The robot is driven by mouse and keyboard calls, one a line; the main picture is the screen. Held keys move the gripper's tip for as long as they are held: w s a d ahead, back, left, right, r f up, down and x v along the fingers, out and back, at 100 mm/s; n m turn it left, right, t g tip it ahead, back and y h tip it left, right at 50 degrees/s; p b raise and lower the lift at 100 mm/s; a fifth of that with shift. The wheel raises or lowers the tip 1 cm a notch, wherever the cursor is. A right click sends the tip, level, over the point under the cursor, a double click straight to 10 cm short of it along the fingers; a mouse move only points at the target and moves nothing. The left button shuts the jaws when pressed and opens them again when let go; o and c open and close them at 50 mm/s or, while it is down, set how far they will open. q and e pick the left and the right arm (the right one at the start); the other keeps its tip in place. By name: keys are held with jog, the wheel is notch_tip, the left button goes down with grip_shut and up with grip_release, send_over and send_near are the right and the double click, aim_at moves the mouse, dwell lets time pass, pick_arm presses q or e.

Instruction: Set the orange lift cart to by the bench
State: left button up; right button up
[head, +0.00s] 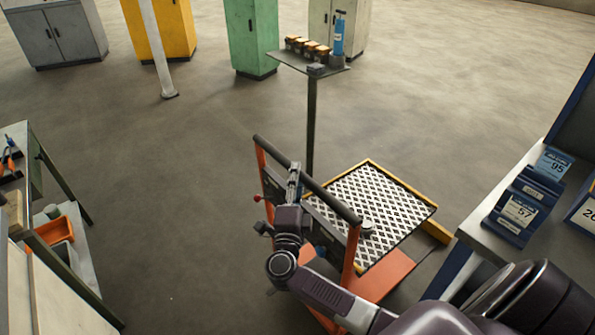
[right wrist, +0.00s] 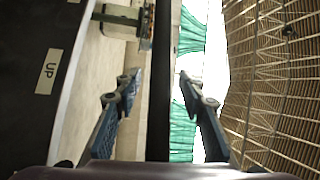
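The orange lift cart (head: 384,272) stands on the floor at lower centre of the head view, with a dark push bar (head: 334,200) across its orange uprights. My right gripper (head: 294,170) is at the push bar. In the right wrist view, its two fingers (right wrist: 160,84) are apart, and the dark bar (right wrist: 160,40) runs between them with a gap on each side. A bench with tools (head: 34,158) is at the left edge, and another with displays (head: 488,238) is at the right; I cannot tell which is meant. My left gripper is not in view.
A yellow-edged diamond-pattern plate (head: 368,208) lies beyond the push bar. A post with a small shelf (head: 290,62) rises behind it; its foot is hidden. Cabinets (head: 252,38) and a pale post (head: 158,50) stand at the back. Floor between cart and left bench is clear.

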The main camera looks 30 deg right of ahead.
jog(key=shift+x, duration=0.9)
jog(key=shift+c, duration=0.5)
grip_shut()
